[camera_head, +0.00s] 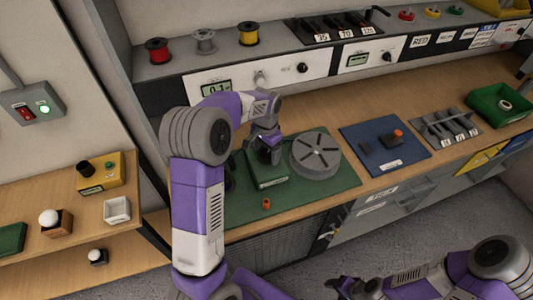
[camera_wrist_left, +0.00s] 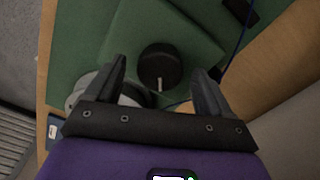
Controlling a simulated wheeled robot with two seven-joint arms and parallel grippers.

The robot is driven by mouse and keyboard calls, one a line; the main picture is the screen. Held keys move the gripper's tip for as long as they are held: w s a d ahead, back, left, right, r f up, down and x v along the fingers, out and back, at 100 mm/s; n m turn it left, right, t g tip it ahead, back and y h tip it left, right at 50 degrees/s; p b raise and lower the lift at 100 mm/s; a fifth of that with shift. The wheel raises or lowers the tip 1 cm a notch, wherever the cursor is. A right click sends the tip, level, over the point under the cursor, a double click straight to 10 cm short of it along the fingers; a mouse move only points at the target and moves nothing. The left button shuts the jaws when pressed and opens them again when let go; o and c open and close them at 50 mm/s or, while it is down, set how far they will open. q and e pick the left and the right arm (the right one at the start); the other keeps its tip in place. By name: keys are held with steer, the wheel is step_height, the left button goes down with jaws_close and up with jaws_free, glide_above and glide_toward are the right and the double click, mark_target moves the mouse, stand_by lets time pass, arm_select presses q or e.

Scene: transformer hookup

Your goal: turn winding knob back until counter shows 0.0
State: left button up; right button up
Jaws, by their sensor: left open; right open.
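The winding knob (camera_wrist_left: 160,66) is a round black knob with a white pointer mark, on top of a green box (camera_wrist_left: 120,30). In the left wrist view it lies between and beyond my two open left fingertips (camera_wrist_left: 160,78), apart from both. In the head view my left gripper (camera_head: 268,150) points down over the green box (camera_head: 268,180) and largely hides the knob. The counter (camera_head: 217,88) is a small display on the white panel and appears to read 0.1. My right gripper (camera_head: 350,287) is open and empty at the bottom edge, away from the bench.
A grey slotted disc (camera_head: 316,155) stands right of the green box on the green mat (camera_head: 340,195). A small orange piece (camera_head: 266,203) lies in front. A blue mat (camera_head: 375,160) is farther right. Wire spools (camera_head: 158,50) line the shelf.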

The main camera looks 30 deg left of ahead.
arm_select(q)
steer(key=shift+f, duration=0.7)
steer(key=c, duration=1.1)
steer(key=shift+o, duration=0.2)
steer(key=shift+n, duration=0.4)
steer(key=n+p, duration=0.1)
steer(key=n, duration=0.3)
steer(key=shift+r+n+p, duration=0.1)
steer(key=shift+n+p, duration=0.25)
steer(key=shift+n, duration=0.05)
steer(key=shift+w+n+p, duration=0.15)
steer(key=shift+n+p, duration=0.6)
steer(key=shift+n, duration=1.65)
